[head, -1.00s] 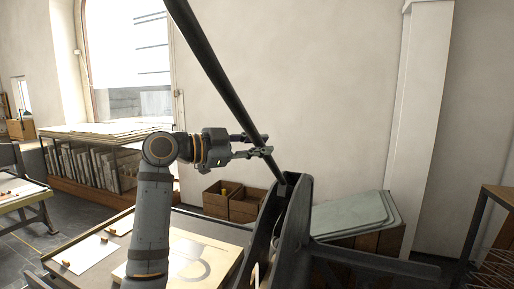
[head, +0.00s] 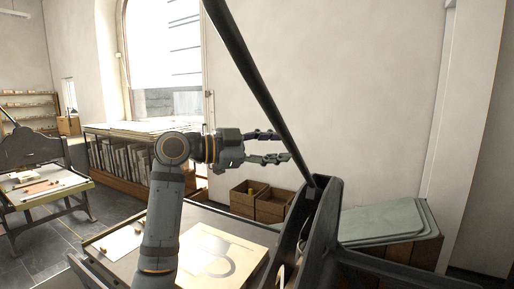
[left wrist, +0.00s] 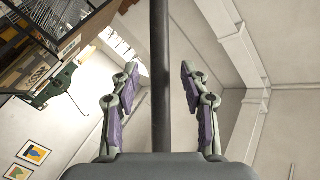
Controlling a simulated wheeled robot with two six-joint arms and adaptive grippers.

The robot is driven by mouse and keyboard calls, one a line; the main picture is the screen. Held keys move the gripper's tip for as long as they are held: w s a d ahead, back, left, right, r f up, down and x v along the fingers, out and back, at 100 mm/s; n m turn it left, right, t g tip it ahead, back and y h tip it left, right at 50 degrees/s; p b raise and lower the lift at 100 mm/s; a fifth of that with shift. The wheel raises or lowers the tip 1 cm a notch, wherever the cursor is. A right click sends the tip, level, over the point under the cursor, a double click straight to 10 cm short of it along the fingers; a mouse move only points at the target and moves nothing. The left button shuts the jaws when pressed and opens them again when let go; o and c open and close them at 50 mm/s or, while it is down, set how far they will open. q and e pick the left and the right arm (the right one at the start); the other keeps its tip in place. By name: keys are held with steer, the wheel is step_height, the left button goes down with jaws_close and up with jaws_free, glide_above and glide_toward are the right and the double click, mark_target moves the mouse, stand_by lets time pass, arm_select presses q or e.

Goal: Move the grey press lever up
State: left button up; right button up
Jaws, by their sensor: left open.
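The grey press lever (head: 252,80) is a long dark bar. It rises from the press frame (head: 322,225) and leans up to the left, out of the top of the head view. My left gripper (head: 284,146) is open, with its fingertips close beside the lever's lower part. In the left wrist view the lever (left wrist: 160,75) runs vertically between the two spread fingers of my gripper (left wrist: 160,90), with a gap on each side. Whether it touches the gripper's palm cannot be told. My right gripper is not in view.
The press bed holds a pale stone (head: 222,257) below my left arm. Wooden boxes (head: 262,201) stand behind it by the wall. Grey-green slabs (head: 385,222) lie to the right of the press. Another press (head: 35,160) stands at far left. The wall behind the lever is bare.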

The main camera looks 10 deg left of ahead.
arm_select(q)
steer(key=v, duration=0.8)
steer(key=shift+d, duration=0.1)
